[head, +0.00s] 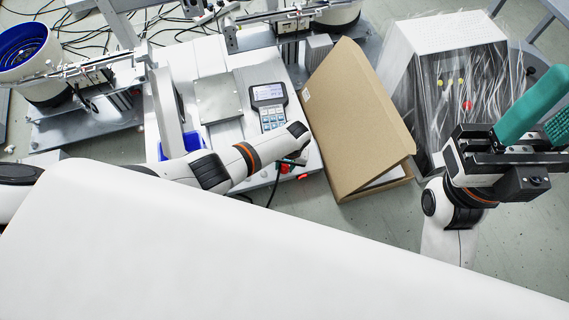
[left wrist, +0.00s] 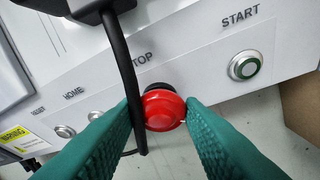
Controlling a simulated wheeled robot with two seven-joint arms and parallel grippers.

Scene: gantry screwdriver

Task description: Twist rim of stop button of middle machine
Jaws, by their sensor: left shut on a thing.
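The stop button (left wrist: 163,111) is a round red mushroom head on a black base, below the STOP label in the left wrist view. My left gripper (left wrist: 163,106) has its two teal fingers closed on the button's rim, one on each side. In the head view my left wrist covers most of that gripper and the button; only small red parts show below it. The middle machine (head: 218,52) is white with a grey keypad display. My right gripper (head: 545,118) is at the right of the head view, its teal fingers apart with nothing seen between them.
A black cable (left wrist: 124,75) hangs just left of the stop button. The silver START button (left wrist: 245,66) is to its right. A cardboard box (head: 345,110) stands right of the machine. A plastic-wrapped white box (head: 445,60) is behind my right gripper.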

